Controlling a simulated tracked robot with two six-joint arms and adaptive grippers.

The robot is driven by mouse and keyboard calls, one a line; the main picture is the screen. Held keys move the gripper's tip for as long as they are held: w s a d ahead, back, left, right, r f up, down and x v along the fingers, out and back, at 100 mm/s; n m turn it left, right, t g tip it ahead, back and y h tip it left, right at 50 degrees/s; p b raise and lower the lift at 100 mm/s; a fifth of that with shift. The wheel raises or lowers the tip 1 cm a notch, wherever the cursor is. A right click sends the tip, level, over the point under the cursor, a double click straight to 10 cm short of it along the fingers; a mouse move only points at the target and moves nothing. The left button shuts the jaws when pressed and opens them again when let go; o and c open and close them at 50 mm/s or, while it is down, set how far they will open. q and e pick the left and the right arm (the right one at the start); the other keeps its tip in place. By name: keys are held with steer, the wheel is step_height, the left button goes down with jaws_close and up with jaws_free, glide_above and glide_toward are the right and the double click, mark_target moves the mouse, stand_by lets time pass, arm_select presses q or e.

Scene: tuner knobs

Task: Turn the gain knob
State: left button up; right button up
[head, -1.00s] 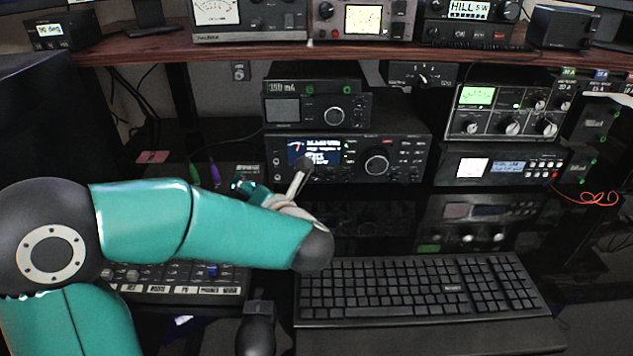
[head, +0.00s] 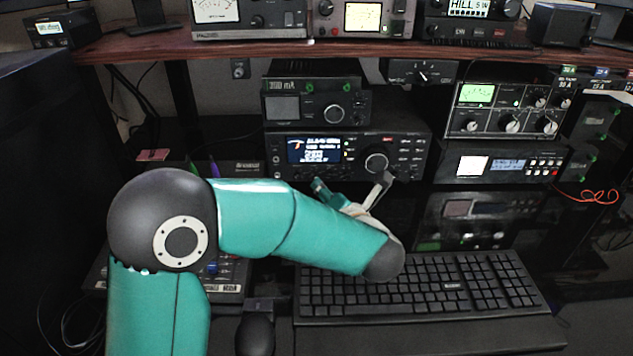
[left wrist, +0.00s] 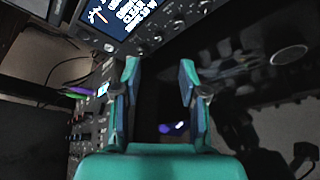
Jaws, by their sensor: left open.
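The black radio (head: 350,153) with a blue-white display stands on the desk below the shelf. Its large round knob (head: 376,162) is on its right half. No label that I can read says which knob is the gain knob. My left gripper (head: 352,186) is in front of the radio's lower edge, one finger just below the large knob. In the left wrist view its two teal fingers (left wrist: 160,72) stand apart with nothing between them. The radio's display (left wrist: 122,15) shows at the top there. My right gripper is not in view.
Other knobs are on the smaller unit (head: 317,110) above the radio and the metered unit (head: 503,108) at right. A keyboard (head: 420,288) lies in front, with a panel of buttons (head: 225,275) partly behind my arm. A wooden shelf (head: 350,50) runs above.

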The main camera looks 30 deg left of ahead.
mark_target(314, 178)
arm_select(q)
steer(key=x, duration=0.7)
steer(key=shift+w+a+f, duration=0.1)
steer(key=shift+w+a, duration=0.15)
steer(key=shift+w, duration=0.05)
jaws_close()
